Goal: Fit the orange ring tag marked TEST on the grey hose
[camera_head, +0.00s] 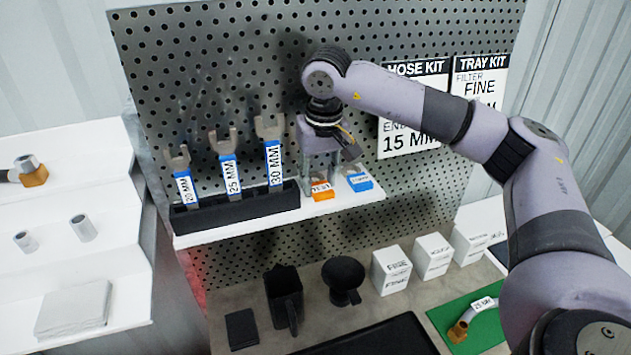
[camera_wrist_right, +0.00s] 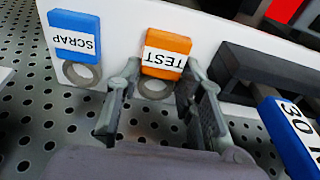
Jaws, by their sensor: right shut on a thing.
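The orange ring tag marked TEST (camera_head: 322,193) is at the front of the white shelf, below my right gripper (camera_head: 333,165). In the right wrist view the orange tag (camera_wrist_right: 166,52) and its grey ring lie between the two fingers of my right gripper (camera_wrist_right: 155,88), which is shut on it. A light grey hose (camera_head: 478,308) with a brass end and a white label lies on the green mat. Another hose end with a brass nut (camera_head: 30,172) shows at the far left; its colour is hard to tell. My left gripper is not in view.
A blue ring tag marked SCRAP (camera_head: 360,182) sits right beside the orange one. A black rack (camera_head: 237,208) with several blue-handled wrenches stands on the shelf (camera_head: 225,232). White boxes (camera_head: 391,268), a black jug (camera_head: 284,295) and a black funnel (camera_head: 343,275) stand below.

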